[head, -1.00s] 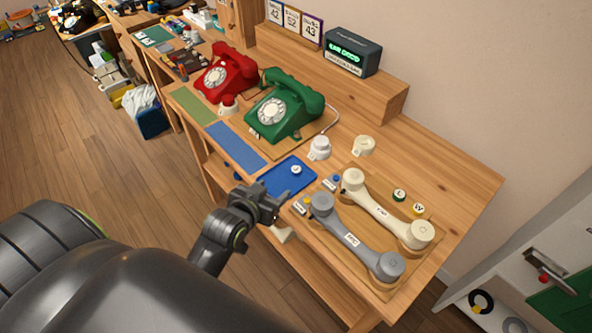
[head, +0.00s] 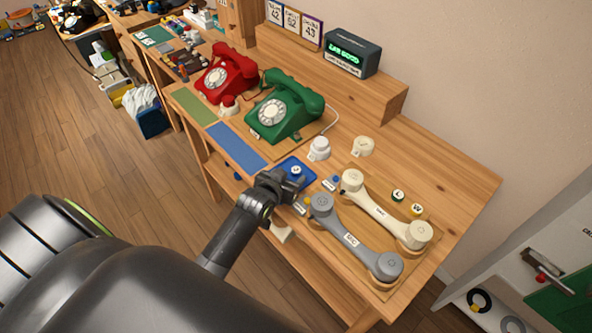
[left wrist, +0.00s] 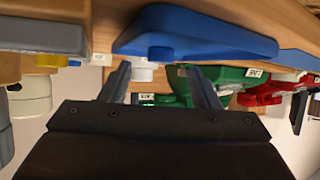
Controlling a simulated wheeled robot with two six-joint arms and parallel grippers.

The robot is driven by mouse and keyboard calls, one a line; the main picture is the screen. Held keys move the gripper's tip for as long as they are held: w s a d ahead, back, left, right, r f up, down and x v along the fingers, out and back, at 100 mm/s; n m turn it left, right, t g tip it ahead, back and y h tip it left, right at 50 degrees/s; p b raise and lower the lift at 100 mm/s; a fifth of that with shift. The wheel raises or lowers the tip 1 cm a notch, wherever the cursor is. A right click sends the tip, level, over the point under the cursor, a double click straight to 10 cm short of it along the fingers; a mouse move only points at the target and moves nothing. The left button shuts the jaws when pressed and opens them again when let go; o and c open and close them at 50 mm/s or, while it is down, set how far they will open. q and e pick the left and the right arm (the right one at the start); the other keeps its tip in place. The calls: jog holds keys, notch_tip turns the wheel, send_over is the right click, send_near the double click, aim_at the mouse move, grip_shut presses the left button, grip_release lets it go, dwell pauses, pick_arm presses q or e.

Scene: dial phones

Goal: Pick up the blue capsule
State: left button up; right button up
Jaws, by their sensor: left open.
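The blue capsule (head: 296,170), a small round piece with a pale lettered top, sits in the blue tray (head: 308,160) on the bench. In the left wrist view, which shows the bench upside down, its blue side (left wrist: 163,53) stands out from the tray (left wrist: 200,35). My left gripper (head: 286,181) is at the tray's near side, close to the capsule. In the left wrist view the gripper's two fingers (left wrist: 160,82) are apart, with the capsule beyond the gap between them and nothing held. The gripper partly hides the tray in the head view. My right gripper is not seen.
A grey handset (head: 352,240) and a cream handset (head: 385,212) lie right of the tray. A white cap (head: 319,149) stands behind it. Green (head: 398,195) and yellow (head: 417,209) capsules lie farther right. Green (head: 285,110) and red (head: 226,75) phones stand farther back.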

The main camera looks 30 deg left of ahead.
aim_at(295, 171)
pick_arm(q)
jog(key=shift+x, duration=1.55)
jog(key=c, duration=1.1)
